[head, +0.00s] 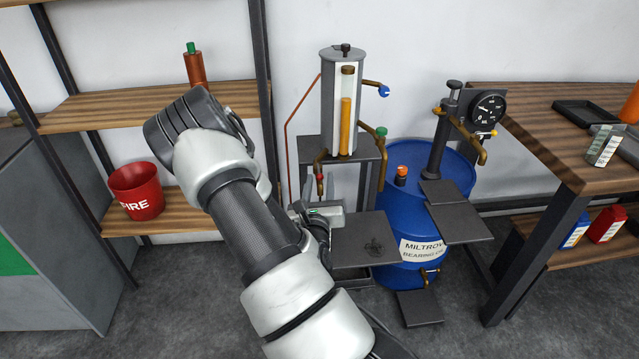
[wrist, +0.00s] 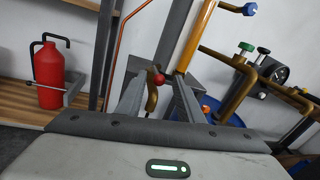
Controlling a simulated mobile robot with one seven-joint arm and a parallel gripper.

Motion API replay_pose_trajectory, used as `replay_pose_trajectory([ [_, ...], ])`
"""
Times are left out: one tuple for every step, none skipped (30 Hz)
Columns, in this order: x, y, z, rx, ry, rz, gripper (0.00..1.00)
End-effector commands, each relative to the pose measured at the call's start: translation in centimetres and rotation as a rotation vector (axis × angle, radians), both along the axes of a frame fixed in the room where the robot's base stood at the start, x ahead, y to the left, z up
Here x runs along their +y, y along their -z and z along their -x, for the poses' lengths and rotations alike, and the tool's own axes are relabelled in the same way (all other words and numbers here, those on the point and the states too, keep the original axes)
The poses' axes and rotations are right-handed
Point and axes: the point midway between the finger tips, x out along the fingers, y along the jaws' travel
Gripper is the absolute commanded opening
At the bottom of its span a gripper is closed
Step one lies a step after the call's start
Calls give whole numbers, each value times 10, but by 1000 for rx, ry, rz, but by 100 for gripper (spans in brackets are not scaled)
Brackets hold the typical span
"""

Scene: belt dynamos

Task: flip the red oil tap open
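The red oil tap (head: 320,178) is a small red knob on a brass spout below the tall glass oil column (head: 346,105). In the wrist view the red tap (wrist: 155,78) shows between the two grey fingers of my gripper (wrist: 163,86), with its curved brass spout (wrist: 152,98) below. My gripper is open, with a gap between its fingers. I cannot tell whether a finger touches the tap. In the head view my gripper's hand (head: 325,214) is just below the tap, and its fingertips are hard to make out.
A blue tap (head: 384,91) and a green tap (head: 380,132) sit to the right. A blue drum (head: 400,225), a pressure gauge (head: 487,108) and a flat dark plate (head: 366,238) stand nearby. Wooden shelves with a red fire bucket (head: 137,190) are at the left.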

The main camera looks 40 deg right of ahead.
Motion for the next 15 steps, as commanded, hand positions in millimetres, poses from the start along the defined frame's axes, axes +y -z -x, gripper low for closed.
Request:
replay_pose_trajectory([
  [0,0,0,0,0,0,34],
  [1,0,1,1,0,-1,34],
  [2,0,2,1,0,-1,34],
  [3,0,3,1,0,-1,34],
  [5,1,5,3,1,-1,34],
  [9,1,9,4,0,-2,34],
  [12,1,12,4,-1,-2,34],
  [16,1,16,5,-2,-3,34],
  [21,0,22,5,-1,-2,34],
  [25,1,27,6,-2,-3,34],
  [30,1,32,7,-2,-2,34],
  [37,1,40,7,-2,-2,34],
  [42,0,45,6,-3,-2,34],
  [47,1,51,7,-2,-1,34],
  [53,1,59,7,-2,-2,34],
])
